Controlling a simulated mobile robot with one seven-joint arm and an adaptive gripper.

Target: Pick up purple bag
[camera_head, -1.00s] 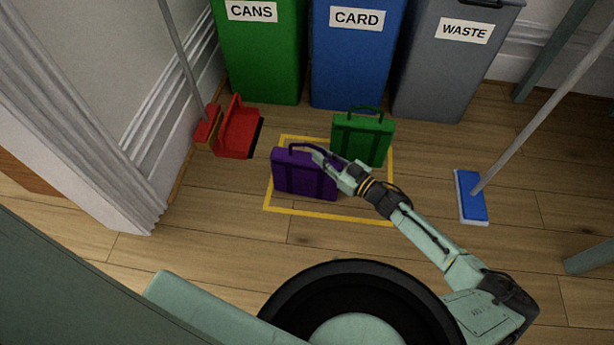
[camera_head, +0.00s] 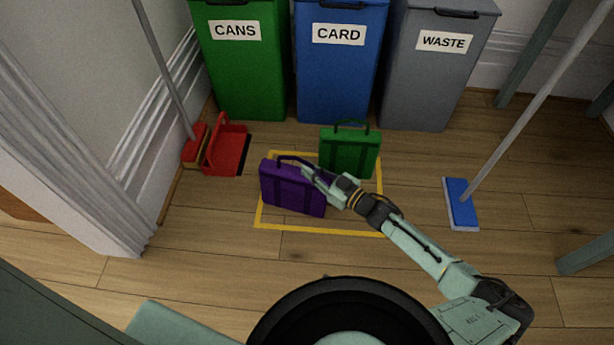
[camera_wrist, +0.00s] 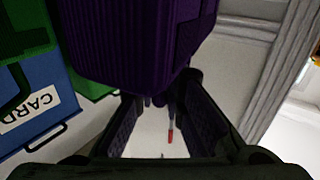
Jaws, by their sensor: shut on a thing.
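The purple bag (camera_head: 292,190) is a boxy case with a top handle, at the left of a yellow outlined rectangle (camera_head: 320,231) on the wooden floor. My gripper (camera_head: 309,173) reaches it from the right and is shut on its handle. The bag leans slightly, its right side lower in the picture. I cannot tell whether its bottom is clear of the floor. In the wrist view the purple bag (camera_wrist: 135,40) fills the top middle, just beyond the fingers, which hide most of the handle.
A green bag (camera_head: 350,155) stands close behind, right of the purple one. Green (camera_head: 240,75), blue (camera_head: 337,75) and grey (camera_head: 435,80) bins line the back. A red dustpan (camera_head: 226,150) is left, a blue mop (camera_head: 461,203) right. Front floor is clear.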

